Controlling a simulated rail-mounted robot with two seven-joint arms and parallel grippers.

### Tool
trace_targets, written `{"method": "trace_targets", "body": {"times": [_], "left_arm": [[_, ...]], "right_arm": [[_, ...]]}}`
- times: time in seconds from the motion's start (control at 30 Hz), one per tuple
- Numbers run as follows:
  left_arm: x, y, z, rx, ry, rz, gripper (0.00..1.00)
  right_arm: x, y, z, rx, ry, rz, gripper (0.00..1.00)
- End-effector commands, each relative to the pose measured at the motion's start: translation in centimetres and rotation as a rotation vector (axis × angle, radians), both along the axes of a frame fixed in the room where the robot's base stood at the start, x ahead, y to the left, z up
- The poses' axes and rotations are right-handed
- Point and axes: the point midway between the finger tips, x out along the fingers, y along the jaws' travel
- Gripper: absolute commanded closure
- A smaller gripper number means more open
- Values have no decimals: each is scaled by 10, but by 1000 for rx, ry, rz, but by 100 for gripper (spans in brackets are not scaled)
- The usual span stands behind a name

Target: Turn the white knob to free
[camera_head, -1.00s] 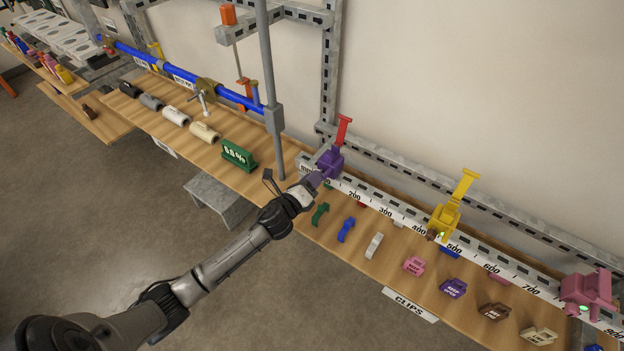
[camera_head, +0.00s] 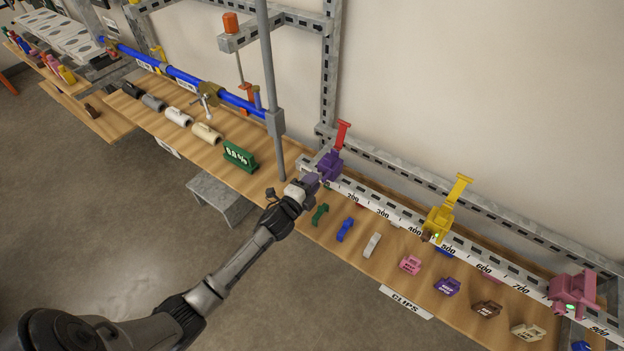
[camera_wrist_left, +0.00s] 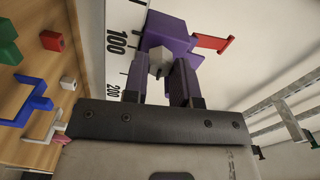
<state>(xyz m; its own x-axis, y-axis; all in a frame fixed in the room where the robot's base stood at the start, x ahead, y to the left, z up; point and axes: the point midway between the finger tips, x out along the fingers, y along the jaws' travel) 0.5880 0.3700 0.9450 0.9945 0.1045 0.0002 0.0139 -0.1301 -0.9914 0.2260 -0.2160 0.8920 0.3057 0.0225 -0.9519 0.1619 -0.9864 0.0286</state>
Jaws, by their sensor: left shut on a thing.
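A purple clamp block (camera_head: 330,165) with a red lever (camera_head: 343,133) sits on the white numbered rail. In the left wrist view the purple block (camera_wrist_left: 172,32) is straight ahead, with the red lever (camera_wrist_left: 213,43) to its right. The small white knob (camera_wrist_left: 158,61) is on the block's near face. My left gripper (camera_head: 313,182) reaches the block from the front. Its two fingers are on either side of the knob and shut on it. Fingers and block hide part of the knob, so I cannot read its setting. My right gripper is in neither view.
The rail carries a yellow clamp (camera_head: 440,219) and a pink one (camera_head: 572,290) farther right. Several clips, such as a green one (camera_head: 319,214) and a blue one (camera_head: 345,229), lie on the wooden shelf. A grey upright post (camera_head: 271,90) stands left of the block.

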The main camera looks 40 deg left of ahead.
Motion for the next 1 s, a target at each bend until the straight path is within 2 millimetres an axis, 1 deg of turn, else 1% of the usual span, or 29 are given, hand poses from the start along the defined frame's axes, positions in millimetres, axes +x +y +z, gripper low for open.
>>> {"method": "trace_targets", "body": {"times": [0.03,0.5,1.0], "left_arm": [[0,0,3,-47,-5,1,98],[0,-1,2,-489,-50,1,98],[0,-1,1,-945,-99,1,98]], "right_arm": [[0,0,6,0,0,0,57],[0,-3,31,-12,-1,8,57],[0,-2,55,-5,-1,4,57]]}}
